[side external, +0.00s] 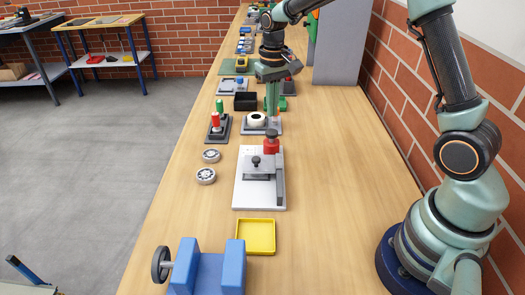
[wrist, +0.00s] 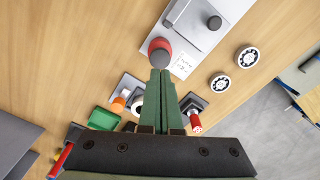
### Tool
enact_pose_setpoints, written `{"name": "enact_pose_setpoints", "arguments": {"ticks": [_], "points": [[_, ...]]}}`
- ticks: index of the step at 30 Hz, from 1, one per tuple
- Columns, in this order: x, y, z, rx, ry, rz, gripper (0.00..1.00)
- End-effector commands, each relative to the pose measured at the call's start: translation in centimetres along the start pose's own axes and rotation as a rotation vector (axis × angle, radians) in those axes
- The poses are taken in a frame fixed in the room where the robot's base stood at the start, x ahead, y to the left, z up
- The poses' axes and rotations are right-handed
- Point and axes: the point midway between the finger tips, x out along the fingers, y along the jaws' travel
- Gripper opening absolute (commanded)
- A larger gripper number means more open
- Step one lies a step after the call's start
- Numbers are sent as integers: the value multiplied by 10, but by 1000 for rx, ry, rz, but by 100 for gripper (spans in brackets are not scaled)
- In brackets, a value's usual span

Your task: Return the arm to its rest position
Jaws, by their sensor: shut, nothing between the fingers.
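My gripper (side external: 272,98) points down over the far half of the bench, above the small plate with the white roll (side external: 256,119). Its green fingers are together and hold nothing; they also show shut in the wrist view (wrist: 160,75). My arm reaches in from the right. The wrist view looks down past the fingers at the bench, with the red knob (wrist: 159,50) of the white plate fixture beyond the fingertips. Whether the fingertips touch anything beneath them is hard to tell.
The white plate fixture (side external: 245,193) stands mid-bench, with two round bearings (side external: 205,176) on its left. A yellow tray (side external: 257,250) and a blue vise (side external: 207,270) are nearer. A black bin (side external: 245,101) and a grey panel (side external: 340,45) stand farther back. The right bench strip is clear.

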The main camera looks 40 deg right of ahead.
Motion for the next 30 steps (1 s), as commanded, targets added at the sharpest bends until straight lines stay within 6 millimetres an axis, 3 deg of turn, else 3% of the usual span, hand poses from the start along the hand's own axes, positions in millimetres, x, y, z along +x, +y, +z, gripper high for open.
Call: {"name": "enact_pose_setpoints", "arguments": {"ticks": [6,11,21,30], "points": [[-2,0,1,-2,4,-1,0],[-24,-2,12,-21,43,-8,0],[-93,-2,74,-110,211,-33,0],[-118,2,137,-190,360,-52,0]]}}
